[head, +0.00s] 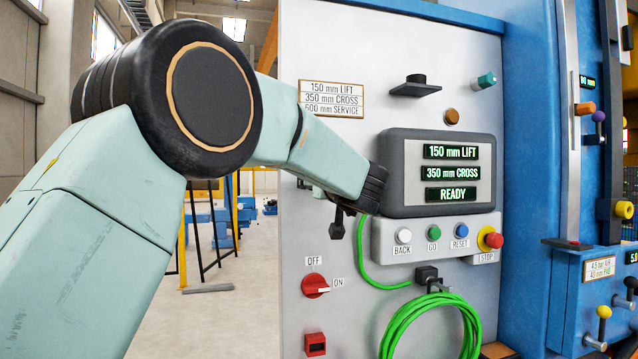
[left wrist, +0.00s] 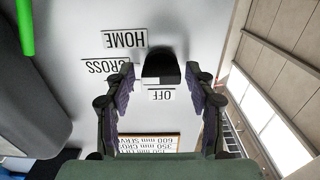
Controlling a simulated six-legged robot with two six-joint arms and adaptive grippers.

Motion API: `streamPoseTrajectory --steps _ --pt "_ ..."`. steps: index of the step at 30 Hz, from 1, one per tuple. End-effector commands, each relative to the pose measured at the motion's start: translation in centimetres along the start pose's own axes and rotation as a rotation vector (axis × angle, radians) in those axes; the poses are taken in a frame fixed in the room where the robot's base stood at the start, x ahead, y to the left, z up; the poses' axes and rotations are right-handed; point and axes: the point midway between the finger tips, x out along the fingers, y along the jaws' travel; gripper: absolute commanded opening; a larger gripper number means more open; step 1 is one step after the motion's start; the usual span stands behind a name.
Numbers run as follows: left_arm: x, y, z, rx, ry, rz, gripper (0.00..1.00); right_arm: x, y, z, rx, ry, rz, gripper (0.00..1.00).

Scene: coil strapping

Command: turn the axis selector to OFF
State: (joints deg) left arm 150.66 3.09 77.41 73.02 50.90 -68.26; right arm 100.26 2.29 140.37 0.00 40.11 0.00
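The axis selector is a black knob (left wrist: 160,66) on the pale panel, seen upside down in the left wrist view. Labels around it read HOME (left wrist: 124,39), CROSS (left wrist: 105,67) and OFF (left wrist: 161,95). The OFF label is close beside the knob; I cannot tell where the knob points. My left gripper (left wrist: 161,78) is open, with one finger on each side of the knob and a visible gap on both sides. In the head view my left arm hides the selector and most of that gripper. My right gripper is not in view.
A grey display (head: 448,172) reads 150 mm LIFT, 350 mm CROSS, READY. Below it is a button box (head: 435,237) with a red STOP button (head: 490,239). A separate red OFF/ON switch (head: 315,285) and a coiled green cable (head: 432,322) are lower on the panel.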

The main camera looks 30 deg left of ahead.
Motion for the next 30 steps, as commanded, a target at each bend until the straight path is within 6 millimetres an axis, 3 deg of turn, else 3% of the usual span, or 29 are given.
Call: streamPoseTrajectory --steps 15,23,30 --pt "-0.04 0.02 -0.02 0.0 0.0 0.001 0.08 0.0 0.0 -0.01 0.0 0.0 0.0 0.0" --pt "-0.04 0.0 -0.04 -0.026 0.0 0.0 0.08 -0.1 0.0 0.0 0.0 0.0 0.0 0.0" --pt "-0.04 0.0 -0.1 -0.15 0.001 0.0 0.08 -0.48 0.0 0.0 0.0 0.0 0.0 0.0"
